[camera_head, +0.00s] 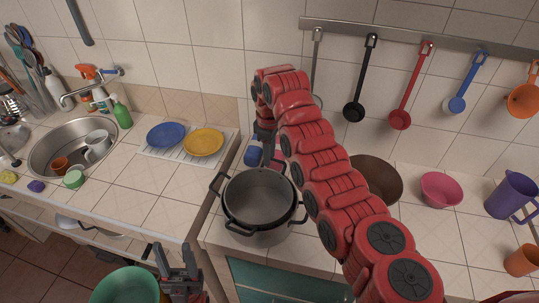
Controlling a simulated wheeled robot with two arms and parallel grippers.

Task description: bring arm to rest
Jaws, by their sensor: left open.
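My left gripper (173,252) is at the bottom, left of centre, in front of the counter edge. Its two dark fingers point up and stand apart, with nothing seen between them. My red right arm comes in from the lower right and reaches up over the counter towards the tiled wall. Its far end bends down, and my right gripper (265,140) is there, behind the pot. Its fingers are small and partly hidden, so I cannot tell their state.
A dark pot (262,234) stands near the counter edge, close to my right arm. A brown bowl (378,178) and pink bowl (441,190) are right of the arm. A green bowl (125,287) is beside my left gripper. Ladles hang from a wall rail (420,36).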

